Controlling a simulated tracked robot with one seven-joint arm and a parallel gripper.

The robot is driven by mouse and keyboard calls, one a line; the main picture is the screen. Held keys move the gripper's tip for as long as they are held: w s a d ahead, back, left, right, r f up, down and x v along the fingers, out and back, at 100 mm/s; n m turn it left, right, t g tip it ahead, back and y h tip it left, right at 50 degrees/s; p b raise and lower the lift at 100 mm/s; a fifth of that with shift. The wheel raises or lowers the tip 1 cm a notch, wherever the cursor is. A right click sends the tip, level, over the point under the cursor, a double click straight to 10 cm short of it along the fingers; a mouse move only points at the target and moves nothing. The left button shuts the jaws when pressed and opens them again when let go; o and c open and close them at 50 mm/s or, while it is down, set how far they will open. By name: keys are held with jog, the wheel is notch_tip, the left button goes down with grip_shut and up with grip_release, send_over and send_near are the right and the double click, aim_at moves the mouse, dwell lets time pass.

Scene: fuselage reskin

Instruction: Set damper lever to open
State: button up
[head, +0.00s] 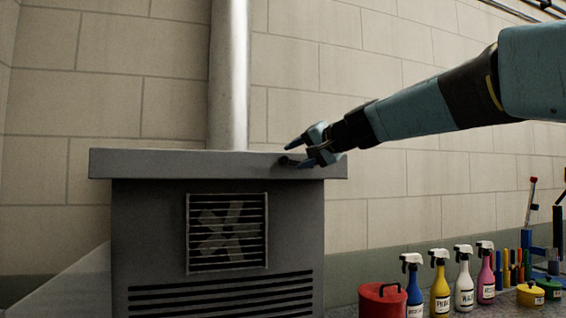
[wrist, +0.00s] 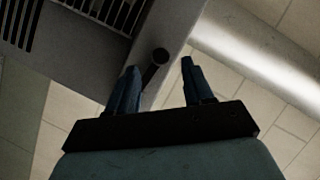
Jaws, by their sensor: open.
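The damper lever (wrist: 160,56) is a short dark bar with a round end, on the edge of the grey cabinet top. In the wrist view it lies between my two open fingers, nearer the left one; I cannot tell whether they touch. My gripper (head: 297,154) is open at the right part of the cabinet's top slab (head: 180,164), and its fingers also show in the wrist view (wrist: 159,68). In the head view the lever is mostly hidden by the fingers, with a small dark part (head: 284,160) showing. I see no open or closed marking.
The cabinet front has a fan grille (head: 227,232) and slotted vents. A pale vertical pipe (head: 229,75) rises behind the top slab, left of my gripper. Several spray bottles (head: 440,285) and a red pot (head: 382,300) stand at lower right. The wall is tiled.

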aim_at(286, 160)
jog(key=x, duration=0.6)
jog(key=shift+w+a, duration=0.1)
jog(key=shift+a, duration=0.1)
grip_shut()
dwell(0.3)
